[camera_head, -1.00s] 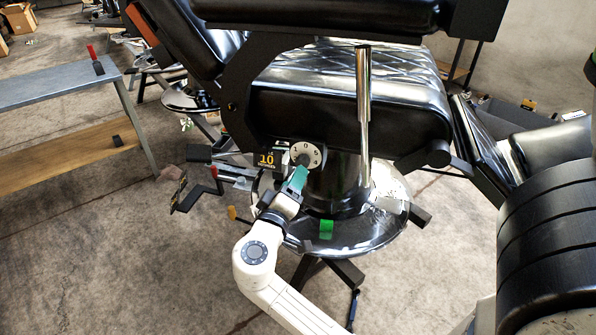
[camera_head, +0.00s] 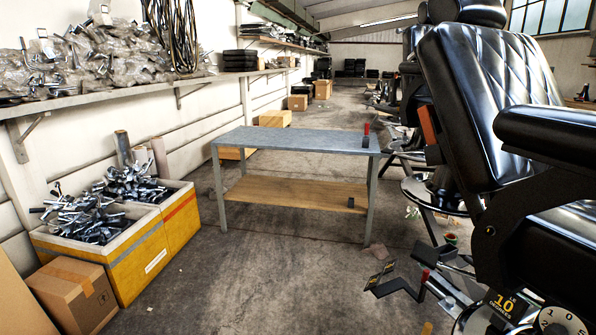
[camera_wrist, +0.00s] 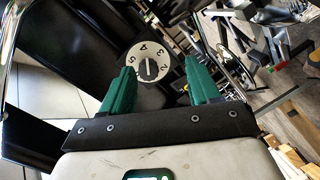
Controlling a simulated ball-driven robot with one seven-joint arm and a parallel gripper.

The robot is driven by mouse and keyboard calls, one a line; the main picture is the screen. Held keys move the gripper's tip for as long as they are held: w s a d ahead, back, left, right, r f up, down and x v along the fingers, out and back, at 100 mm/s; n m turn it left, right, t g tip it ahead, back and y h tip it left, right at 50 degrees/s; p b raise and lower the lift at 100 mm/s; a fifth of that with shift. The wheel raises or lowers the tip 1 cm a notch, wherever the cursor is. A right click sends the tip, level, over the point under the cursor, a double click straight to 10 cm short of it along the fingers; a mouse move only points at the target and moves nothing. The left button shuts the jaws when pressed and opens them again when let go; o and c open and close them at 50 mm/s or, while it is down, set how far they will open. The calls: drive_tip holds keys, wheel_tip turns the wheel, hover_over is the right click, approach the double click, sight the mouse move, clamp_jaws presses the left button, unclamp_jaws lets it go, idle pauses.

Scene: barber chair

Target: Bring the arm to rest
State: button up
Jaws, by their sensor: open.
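My gripper (camera_wrist: 162,88) shows in the wrist view with its two green fingers apart and nothing between them. Beyond the fingertips is a round white dial (camera_wrist: 148,62) with black numbers and a dark pointer, on the black side of the barber chair. I cannot tell whether the fingers touch it. In the head view the arm and gripper are out of frame. The black barber chair (camera_head: 490,100) stands at the right, and part of the same kind of dial (camera_head: 562,322) shows at the bottom right edge.
A grey-topped workbench (camera_head: 290,140) with a lower wooden shelf stands mid-room. Yellow bins of metal parts (camera_head: 150,265) and a cardboard box (camera_head: 75,295) are at the left. A crank handle (camera_head: 405,287) sticks out beside the chair. The floor in front of the bench is clear.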

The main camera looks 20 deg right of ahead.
drive_tip(key=s+a+f+n+y, duration=0.2)
drive_tip(key=s+a+f+y, duration=0.1)
drive_tip(key=a+f+y, duration=0.4)
drive_tip(key=s+a+f+n+y, duration=0.1)
drive_tip(key=s+a+f+y, duration=0.35)
drive_tip(key=f, duration=0.35)
drive_tip(key=s+a+f+n+y, duration=0.1)
drive_tip(key=a+y, duration=0.2)
drive_tip(key=a, duration=0.2)
drive_tip(key=s+a+n+y, duration=0.2)
drive_tip(key=a, duration=0.3)
wheel_tip(320, 180, up, 17)
drive_tip(key=p, duration=1.7)
drive_tip(key=shift+w+f+m+p, duration=0.2)
drive_tip(key=shift+w+m+p, duration=0.1)
drive_tip(key=shift+w, duration=0.05)
drive_tip(key=shift+d, duration=0.1)
